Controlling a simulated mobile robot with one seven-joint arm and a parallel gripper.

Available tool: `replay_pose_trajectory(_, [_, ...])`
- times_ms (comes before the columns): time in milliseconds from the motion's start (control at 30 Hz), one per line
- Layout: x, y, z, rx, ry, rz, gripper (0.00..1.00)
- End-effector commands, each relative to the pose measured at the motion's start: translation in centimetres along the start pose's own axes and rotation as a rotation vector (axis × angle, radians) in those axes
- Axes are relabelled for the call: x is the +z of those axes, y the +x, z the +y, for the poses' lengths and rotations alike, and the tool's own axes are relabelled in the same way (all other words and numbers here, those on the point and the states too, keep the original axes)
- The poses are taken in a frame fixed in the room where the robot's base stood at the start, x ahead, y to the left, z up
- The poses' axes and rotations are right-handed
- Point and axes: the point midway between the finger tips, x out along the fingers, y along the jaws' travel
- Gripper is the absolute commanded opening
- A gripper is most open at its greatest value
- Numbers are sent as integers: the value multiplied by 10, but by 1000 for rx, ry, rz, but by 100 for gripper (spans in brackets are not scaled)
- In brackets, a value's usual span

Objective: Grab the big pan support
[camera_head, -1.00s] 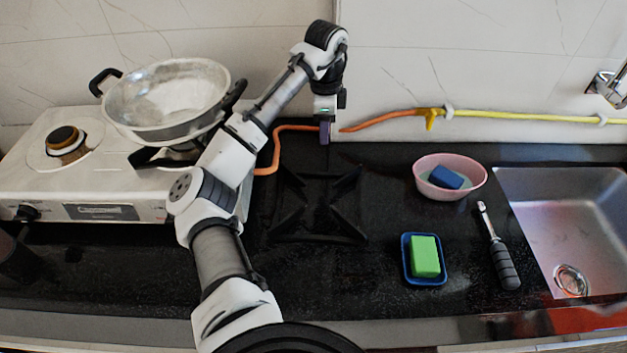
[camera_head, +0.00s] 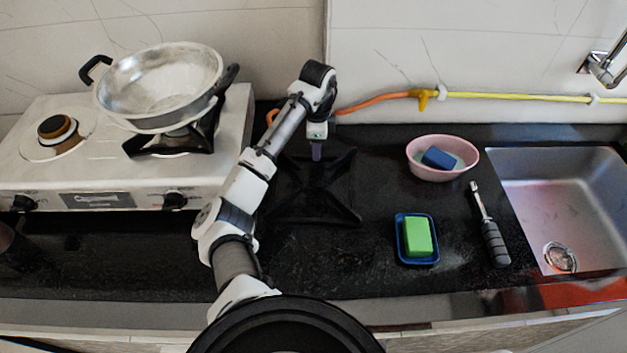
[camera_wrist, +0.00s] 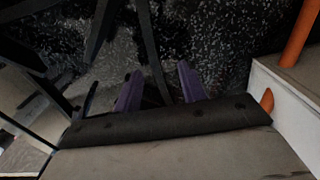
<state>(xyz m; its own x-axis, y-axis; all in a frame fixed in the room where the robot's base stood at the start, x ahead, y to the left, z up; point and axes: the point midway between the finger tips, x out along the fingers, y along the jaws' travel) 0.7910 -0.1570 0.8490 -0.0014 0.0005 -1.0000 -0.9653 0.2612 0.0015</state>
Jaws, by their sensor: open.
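The big pan support (camera_head: 335,205) is a black, four-armed metal stand lying on the black counter, right of the stove. My gripper (camera_head: 317,158) points down over its back part, with the fingers near the upper arms. In the wrist view, my gripper (camera_wrist: 158,88) shows two purple fingers spread apart, with a dark bar of the pan support (camera_wrist: 152,50) running up from between them. Whether the fingertips are level with that bar or above it, I cannot tell. My arm hides the support's left side in part.
A white stove (camera_head: 95,170) with a metal pan (camera_head: 160,85) stands at the left. An orange hose (camera_head: 375,100) runs along the wall. A pink bowl (camera_head: 442,172), a blue tray (camera_head: 400,255) with a green sponge (camera_head: 418,237), a black-handled tool (camera_head: 494,243) and the sink (camera_head: 565,210) lie right.

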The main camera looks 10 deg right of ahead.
Motion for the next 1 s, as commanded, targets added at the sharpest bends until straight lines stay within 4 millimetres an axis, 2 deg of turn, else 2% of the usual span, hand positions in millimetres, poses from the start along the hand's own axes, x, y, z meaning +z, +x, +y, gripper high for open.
replay_pose_trajectory(133, [0,14,0,1,1,0,41])
replay_pose_trajectory(367, [0,17,0,-1,1,0,41])
replay_pose_trajectory(700, [0,17,0,-1,0,0,0])
replay_pose_trajectory(1000, [0,17,0,-1,0,0,0])
